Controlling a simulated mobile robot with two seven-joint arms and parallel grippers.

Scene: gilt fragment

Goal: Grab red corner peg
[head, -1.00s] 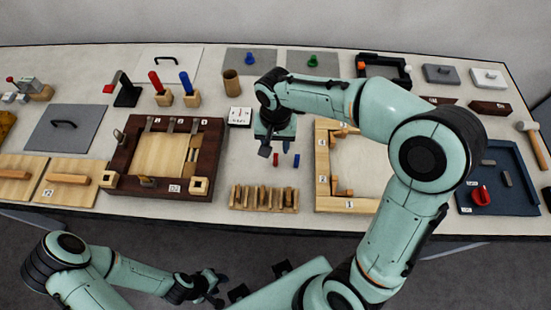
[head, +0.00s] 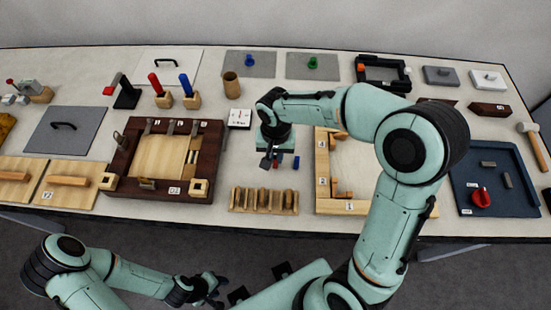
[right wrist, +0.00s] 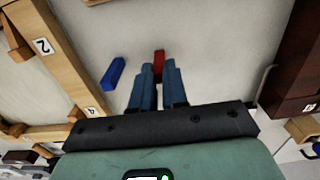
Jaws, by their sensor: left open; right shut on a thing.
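The small red peg (right wrist: 159,58) shows between the fingertips of my right gripper (right wrist: 158,74) in the right wrist view. The gripper is shut on it, and the fingers hide the peg's near part. In the head view my right gripper (head: 271,161) is low over the table behind the slotted wooden rack (head: 264,209), and the red peg is mostly hidden there. A blue peg (head: 296,163) lies just to its right, apart from the fingers; it also shows in the right wrist view (right wrist: 113,73). My left gripper (head: 213,289) is open and empty, off the table's front edge.
A light wooden frame with number labels (head: 322,178) stands to the right of the pegs. A dark brown frame (head: 122,160) with a slatted inside stands to the left. A white label block (head: 239,117) and a brown cup (head: 232,84) are behind.

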